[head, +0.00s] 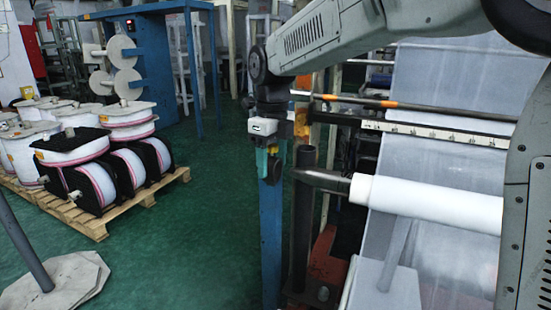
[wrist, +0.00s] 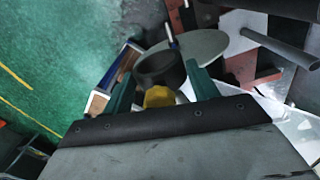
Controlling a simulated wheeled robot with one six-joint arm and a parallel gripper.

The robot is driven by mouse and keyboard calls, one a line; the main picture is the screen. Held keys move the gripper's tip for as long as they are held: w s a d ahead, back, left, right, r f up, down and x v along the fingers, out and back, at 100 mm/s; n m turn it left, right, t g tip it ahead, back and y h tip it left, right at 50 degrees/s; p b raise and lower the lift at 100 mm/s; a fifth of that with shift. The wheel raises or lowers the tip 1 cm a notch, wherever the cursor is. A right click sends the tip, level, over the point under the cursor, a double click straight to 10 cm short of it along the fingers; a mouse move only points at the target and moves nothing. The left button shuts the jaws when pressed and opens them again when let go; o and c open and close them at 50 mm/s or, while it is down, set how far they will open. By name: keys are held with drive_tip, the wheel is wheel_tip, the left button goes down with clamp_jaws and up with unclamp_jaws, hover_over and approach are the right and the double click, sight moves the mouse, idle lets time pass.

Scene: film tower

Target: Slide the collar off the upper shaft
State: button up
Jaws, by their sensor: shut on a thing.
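My gripper (wrist: 160,75) shows in the wrist view as two green fingers, one on each side of a dark round collar (wrist: 158,62). It is shut on this collar. In the head view my gripper (head: 268,165) points down, left of the dark stub shaft (head: 322,180) that carries a white roll. A thinner dark shaft with orange bands (head: 385,103) runs above that roll. The collar is not clear in the head view. I cannot tell whether the collar is still around a shaft. A yellow piece (wrist: 158,97) shows between the finger bases.
A blue post (head: 270,240) stands below my gripper, and a dark upright post (head: 303,230) is close to its right. The white roll (head: 430,200) and a film sheet fill the right. A pallet of spools (head: 90,225) stands left. Green floor is clear between.

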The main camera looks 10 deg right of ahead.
drive_tip(key=s+a, duration=0.7)
drive_tip(key=s, duration=0.1)
drive_tip(key=shift+a, duration=0.3)
drive_tip(key=shift+c, duration=0.8)
